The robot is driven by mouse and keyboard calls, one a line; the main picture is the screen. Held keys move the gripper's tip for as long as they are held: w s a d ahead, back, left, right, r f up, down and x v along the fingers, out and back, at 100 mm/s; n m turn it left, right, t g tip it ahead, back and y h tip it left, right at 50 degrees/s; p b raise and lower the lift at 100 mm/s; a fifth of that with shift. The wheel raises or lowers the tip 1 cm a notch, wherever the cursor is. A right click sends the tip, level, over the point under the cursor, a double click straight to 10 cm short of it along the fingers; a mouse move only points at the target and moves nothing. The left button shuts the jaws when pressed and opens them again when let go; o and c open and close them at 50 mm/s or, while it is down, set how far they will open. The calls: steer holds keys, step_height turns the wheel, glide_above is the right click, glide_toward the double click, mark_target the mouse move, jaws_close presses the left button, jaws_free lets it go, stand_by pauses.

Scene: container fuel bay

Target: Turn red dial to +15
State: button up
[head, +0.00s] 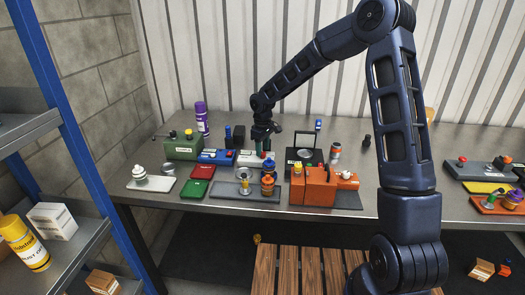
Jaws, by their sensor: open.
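My gripper (264,139) hangs over the back middle of the bench, pointing down. It is open, small in the picture, and its fingertips are partly lost among the parts below. No dial scale or +15 mark is readable.
The grey bench (390,208) is crowded around the gripper: a blue box (216,156), a black unit (304,158), an orange box (313,188), and a tall purple can (201,117). The bench's middle right is mostly clear. A blue-framed shelf (55,90) stands at the left.

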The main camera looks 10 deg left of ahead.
mark_target(263, 153)
step_height(263, 153, up, 10)
steer(key=shift+f, duration=0.25)
stand_by(0.3)
steer(key=s+d+r+m+t, duration=0.15)
steer(key=s+d+r, duration=0.25)
steer(key=d, duration=0.4)
steer(key=s+d+r+m+h, duration=0.1)
steer(key=s+d+r+m, duration=0.2)
steer(key=d+r, duration=0.3)
steer(key=s+d+r+m+t, duration=0.1)
steer(key=s+d+r+m, duration=0.2)
steer(key=d, duration=0.6)
steer(key=s+d+m+t, duration=0.1)
steer(key=s+d+m, duration=0.1)
steer(key=s+d, duration=0.5)
steer(key=s+d+m+t+y, duration=0.1)
steer(key=s+d+m, duration=0.2)
steer(key=s+d, duration=0.5)
steer(key=s, duration=0.5)
steer(key=shift+d+r, duration=0.25)
steer(key=shift+r, duration=0.15)
